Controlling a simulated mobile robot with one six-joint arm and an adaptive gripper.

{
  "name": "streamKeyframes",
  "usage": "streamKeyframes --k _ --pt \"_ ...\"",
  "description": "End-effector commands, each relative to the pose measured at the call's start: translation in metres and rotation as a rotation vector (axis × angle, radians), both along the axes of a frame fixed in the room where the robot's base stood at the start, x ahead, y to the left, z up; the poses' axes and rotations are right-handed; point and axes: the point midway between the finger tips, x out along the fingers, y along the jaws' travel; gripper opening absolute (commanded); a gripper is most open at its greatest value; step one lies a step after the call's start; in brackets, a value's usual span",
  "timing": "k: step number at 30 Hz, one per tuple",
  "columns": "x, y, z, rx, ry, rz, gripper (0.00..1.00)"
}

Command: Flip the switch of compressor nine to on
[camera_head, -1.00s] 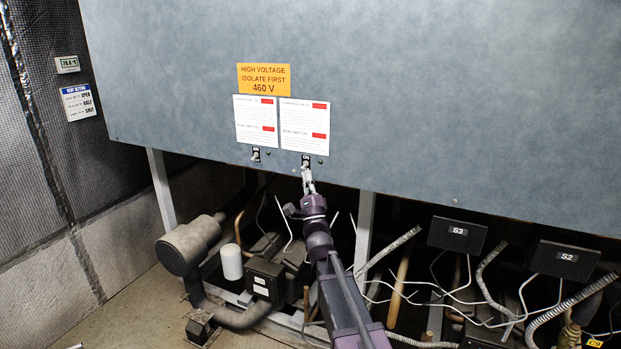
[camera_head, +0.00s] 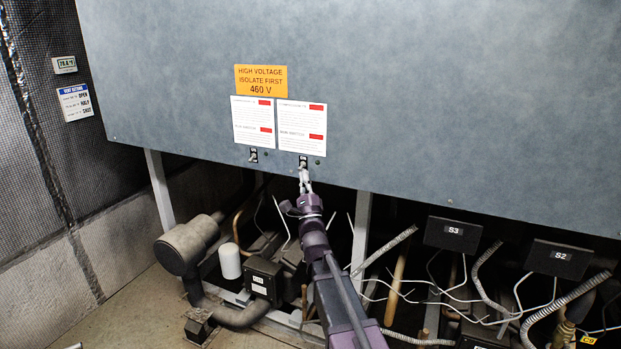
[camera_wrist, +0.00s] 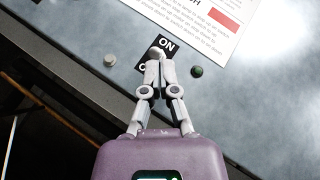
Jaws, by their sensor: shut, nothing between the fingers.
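Two toggle switches sit along the lower edge of the grey panel (camera_head: 400,100), below two white notices. The right switch (camera_head: 303,160) has my gripper (camera_head: 305,172) right at it. In the wrist view, the black switch plate (camera_wrist: 153,56) reads "ON" at its top, and the lower label is mostly covered. My gripper (camera_wrist: 160,62) is shut and empty, its fingertips over the plate at the lever. The lever is largely hidden, so its position and any contact are unclear. The left switch (camera_head: 253,155) stands apart from my gripper. The compressor numbers on the notices are too small to read.
A dark green indicator (camera_wrist: 197,71) sits right of the switch plate, and a bolt head (camera_wrist: 110,60) sits left. An orange high-voltage sign (camera_head: 261,80) is above the notices. Below the panel are pipes, loose wires and boxes marked S3 (camera_head: 453,234) and S2 (camera_head: 560,259).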

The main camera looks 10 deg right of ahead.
Motion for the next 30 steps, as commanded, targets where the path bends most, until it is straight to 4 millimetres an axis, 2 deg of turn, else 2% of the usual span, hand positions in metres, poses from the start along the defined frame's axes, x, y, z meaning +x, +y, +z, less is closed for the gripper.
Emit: streamKeyframes --k 30 --pt "0.0006 -0.0006 0.0025 0.036 0.051 -0.002 0.0"
